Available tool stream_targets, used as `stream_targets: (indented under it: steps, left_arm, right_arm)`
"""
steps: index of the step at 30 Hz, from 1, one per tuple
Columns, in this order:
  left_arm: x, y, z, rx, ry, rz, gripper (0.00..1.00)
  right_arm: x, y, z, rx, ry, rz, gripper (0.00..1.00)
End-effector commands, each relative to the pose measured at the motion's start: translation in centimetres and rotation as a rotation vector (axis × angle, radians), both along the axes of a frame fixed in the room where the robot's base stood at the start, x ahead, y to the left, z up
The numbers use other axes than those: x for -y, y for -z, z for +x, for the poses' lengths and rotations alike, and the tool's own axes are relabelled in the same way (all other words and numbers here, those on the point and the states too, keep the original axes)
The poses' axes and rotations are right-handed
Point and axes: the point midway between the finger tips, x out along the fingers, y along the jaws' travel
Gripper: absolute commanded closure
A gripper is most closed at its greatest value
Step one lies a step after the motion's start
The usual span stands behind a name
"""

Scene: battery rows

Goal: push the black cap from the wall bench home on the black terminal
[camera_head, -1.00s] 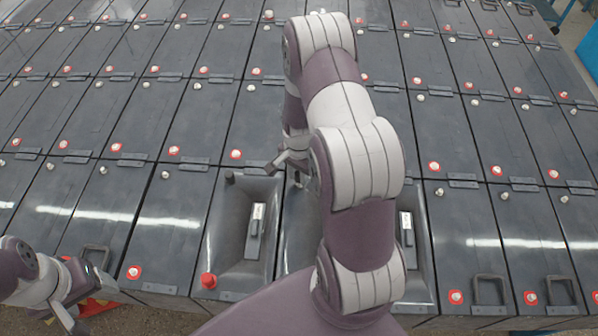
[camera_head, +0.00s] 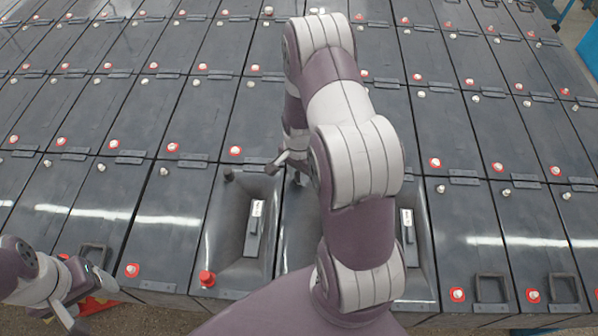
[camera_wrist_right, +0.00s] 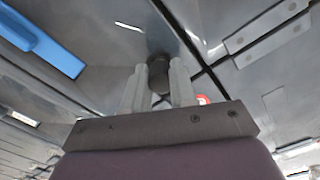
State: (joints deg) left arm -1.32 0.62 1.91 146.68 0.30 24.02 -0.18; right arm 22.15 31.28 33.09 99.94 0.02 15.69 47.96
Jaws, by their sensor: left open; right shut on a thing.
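My right gripper (camera_wrist_right: 158,88) is shut on a dark round piece, taken as the black cap (camera_wrist_right: 158,70); the piece shows between the fingertips in the right wrist view. In the head view the right gripper (camera_head: 287,167) is low at the back edge of a recessed battery, partly behind my own arm. The black terminal is hidden there, and I cannot tell whether the cap touches it or how far it is seated. My left gripper (camera_head: 88,300) is open at the lower left, apart from the batteries' tops.
A recessed battery to the left has a black cap (camera_head: 229,174) at its back corner and a red cap (camera_head: 207,278) at its front. Rows of grey batteries with red-ringed terminals (camera_head: 235,151) surround the work. A blue piece (camera_wrist_right: 42,42) shows in the wrist view.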

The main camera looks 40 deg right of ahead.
Motion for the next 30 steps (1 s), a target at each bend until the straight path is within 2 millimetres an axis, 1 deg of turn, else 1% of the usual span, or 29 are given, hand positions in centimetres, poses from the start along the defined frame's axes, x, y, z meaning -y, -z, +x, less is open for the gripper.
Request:
stream_targets:
  steps: [13, 30]
  left_arm:
    - [0.0, 0.03, 0.0, 0.0, 0.0, 0.0, 0.29]
    - [0.0, 0.53, 0.0, 0.0, 0.0, 0.0, 0.29]
  right_arm:
    - [0.01, 0.05, 0.0, 0.0, 0.0, 0.0, 1.0]
    - [0.0, 0.73, -0.01, 0.0, 0.0, 0.0, 1.0]
